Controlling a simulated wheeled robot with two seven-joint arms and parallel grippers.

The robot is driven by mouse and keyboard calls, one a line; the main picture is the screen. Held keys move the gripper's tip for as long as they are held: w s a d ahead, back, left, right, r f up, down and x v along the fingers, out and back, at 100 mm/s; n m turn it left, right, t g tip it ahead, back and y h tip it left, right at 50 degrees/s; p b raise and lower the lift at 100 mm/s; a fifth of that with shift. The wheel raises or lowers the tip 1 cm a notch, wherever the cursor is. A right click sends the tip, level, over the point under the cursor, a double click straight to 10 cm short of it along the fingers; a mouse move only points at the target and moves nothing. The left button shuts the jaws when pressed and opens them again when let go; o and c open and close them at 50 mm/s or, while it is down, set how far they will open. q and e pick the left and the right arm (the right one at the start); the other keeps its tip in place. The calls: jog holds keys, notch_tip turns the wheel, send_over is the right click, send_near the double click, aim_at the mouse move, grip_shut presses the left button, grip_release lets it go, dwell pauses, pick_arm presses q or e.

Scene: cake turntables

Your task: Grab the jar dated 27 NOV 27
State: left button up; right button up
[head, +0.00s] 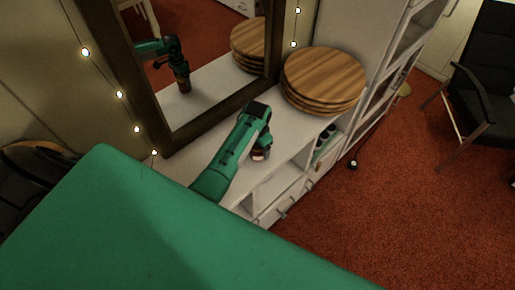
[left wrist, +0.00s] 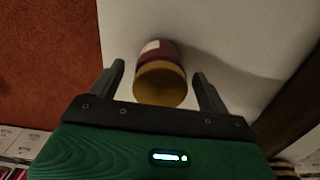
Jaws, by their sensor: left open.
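A jar (left wrist: 160,84) with a mustard-gold lid and a dark red body stands on the white cabinet top. Its pale label patch shows in the left wrist view, but no date is readable. In the head view a small part of the jar (head: 261,154) shows beside my left gripper (head: 262,142), which mostly hides it. In the left wrist view my left gripper (left wrist: 160,73) is open, with one finger on each side of the jar. A gap shows between each finger and the jar. My right gripper is not in view.
A stack of round wooden turntables (head: 325,77) sits on the white cabinet (head: 286,132), right of my left gripper. A dark-framed mirror (head: 212,108) stands behind and reflects my arm. Open shelves and drawers (head: 281,205) face the red carpet (head: 400,210). A black chair (head: 487,75) stands far right.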

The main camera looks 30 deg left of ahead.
pick_arm(q)
jog(key=shift+f, duration=1.25)
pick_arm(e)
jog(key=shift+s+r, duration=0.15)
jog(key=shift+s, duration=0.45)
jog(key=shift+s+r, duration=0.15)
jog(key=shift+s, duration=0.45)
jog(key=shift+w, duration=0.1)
pick_arm(q)
jog(key=c, duration=1.2)
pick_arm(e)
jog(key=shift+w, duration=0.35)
pick_arm(q)
jog(key=shift+r, duration=0.1)
